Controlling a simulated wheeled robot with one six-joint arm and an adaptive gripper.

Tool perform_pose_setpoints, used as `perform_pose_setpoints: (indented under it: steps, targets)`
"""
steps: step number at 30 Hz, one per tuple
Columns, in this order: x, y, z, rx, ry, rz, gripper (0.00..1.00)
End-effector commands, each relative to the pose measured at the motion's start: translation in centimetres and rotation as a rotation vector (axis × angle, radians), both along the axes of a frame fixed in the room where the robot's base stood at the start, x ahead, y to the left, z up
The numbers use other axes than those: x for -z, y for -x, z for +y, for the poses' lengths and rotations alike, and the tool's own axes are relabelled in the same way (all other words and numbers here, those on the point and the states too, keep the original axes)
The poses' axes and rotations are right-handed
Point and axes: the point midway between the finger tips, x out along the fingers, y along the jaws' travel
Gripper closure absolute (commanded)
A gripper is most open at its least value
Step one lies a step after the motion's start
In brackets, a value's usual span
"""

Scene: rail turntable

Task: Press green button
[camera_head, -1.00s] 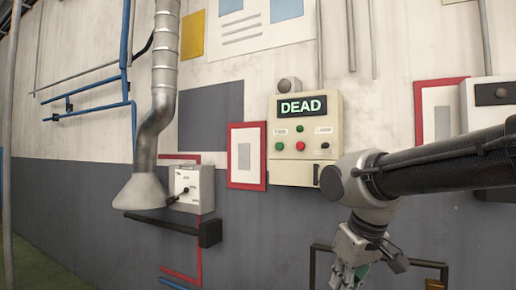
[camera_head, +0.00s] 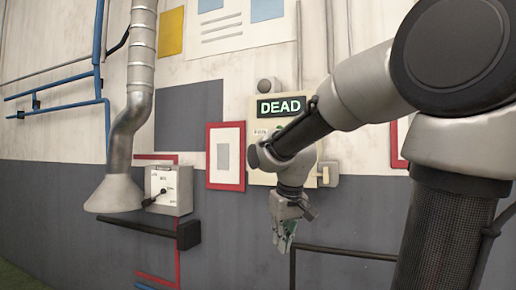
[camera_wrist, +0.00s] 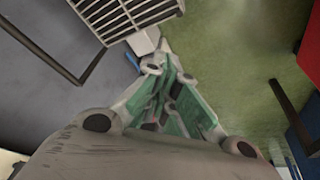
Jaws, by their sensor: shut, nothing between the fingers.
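A cream control panel (camera_head: 260,180) with a lit "DEAD" display (camera_head: 281,107) hangs on the wall. My forearm crosses in front of its lower part and hides most of the buttons. The button does not show in the wrist view.
A grey lever box (camera_head: 169,190) and a black ledge (camera_head: 155,228) are left of the panel, beside a metal duct (camera_head: 122,145). A red-framed sign (camera_head: 226,180) hangs next to the panel. A dark rail (camera_head: 345,252) runs low at right. A pale grille (camera_wrist: 115,15) shows in the wrist view.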

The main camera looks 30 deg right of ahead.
Motion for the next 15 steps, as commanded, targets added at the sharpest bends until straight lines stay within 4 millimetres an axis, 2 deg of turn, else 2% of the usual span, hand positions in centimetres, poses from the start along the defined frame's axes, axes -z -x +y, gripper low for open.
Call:
perform_pose_setpoints:
  steps: [1, 3, 11, 15]
  targets:
    - [-0.7, -2.4, -0.5, 0.011, 0.008, -0.018, 1.0]
    - [-1.9, -5.7, -1.1, 0.031, 0.016, -0.051, 1.0]
    - [-6.6, -17.5, -3.6, 0.113, 0.042, -0.218, 1.0]
    - [-10.0, -23.6, -4.9, 0.162, 0.045, -0.339, 1.0]
